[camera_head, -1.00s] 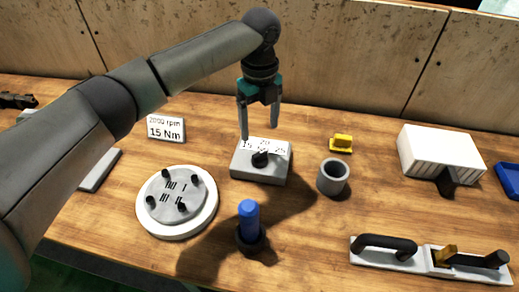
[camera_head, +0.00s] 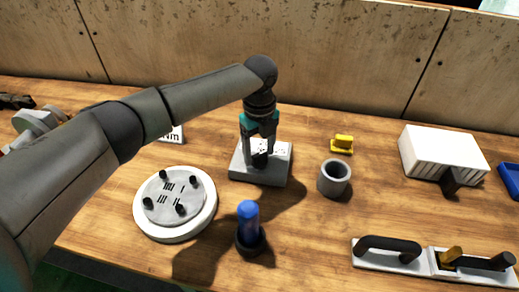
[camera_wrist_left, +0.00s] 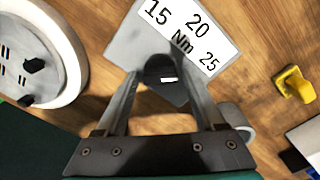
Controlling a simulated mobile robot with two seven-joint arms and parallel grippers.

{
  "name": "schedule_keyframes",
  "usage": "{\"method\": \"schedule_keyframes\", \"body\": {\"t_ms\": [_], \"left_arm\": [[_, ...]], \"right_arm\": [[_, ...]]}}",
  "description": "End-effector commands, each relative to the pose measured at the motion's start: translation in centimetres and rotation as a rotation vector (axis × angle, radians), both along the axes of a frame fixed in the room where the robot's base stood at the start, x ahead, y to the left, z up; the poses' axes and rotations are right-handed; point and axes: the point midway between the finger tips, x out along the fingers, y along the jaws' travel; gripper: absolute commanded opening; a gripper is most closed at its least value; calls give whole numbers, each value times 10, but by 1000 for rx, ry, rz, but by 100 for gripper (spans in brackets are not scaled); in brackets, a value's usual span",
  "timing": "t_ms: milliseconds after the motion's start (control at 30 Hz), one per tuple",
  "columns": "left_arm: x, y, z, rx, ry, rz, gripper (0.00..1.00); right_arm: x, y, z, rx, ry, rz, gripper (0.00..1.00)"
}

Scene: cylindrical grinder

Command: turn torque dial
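The torque dial (camera_wrist_left: 165,68) is a black knob on a grey block (camera_head: 245,173) with a white scale reading 15, 20 and 25 Nm, plain in the left wrist view (camera_wrist_left: 197,27). My left gripper (camera_head: 259,156) points down at the block from above. Its two fingers stand on opposite sides of the knob and appear closed against it. The knob has a small white mark, but which number it points to is unclear. In the head view my gripper partly covers the dial and scale. My right gripper is not in view.
A round white plate (camera_head: 207,210) with black pegs is left of the block. A blue-topped post (camera_head: 248,217) stands in front, a grey cup (camera_head: 334,178) and yellow piece (camera_head: 342,143) to the right. My arm partly hides a sign (camera_head: 177,134). A white ribbed box (camera_head: 440,150) sits farther right.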

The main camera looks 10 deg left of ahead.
Motion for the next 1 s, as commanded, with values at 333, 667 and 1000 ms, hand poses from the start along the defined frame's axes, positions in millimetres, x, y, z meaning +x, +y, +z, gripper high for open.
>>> {"method": "schedule_keyframes", "body": {"t_ms": [333, 667, 1000], "left_arm": [[0, 0, 0, 0, 0, 0, 30], [0, 0, 1, 0, 0, 0, 0], [-1, 0, 3, 0, 3, 73, 0]], "right_arm": [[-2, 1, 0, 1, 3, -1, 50], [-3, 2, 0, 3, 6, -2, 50], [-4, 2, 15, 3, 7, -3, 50]]}}
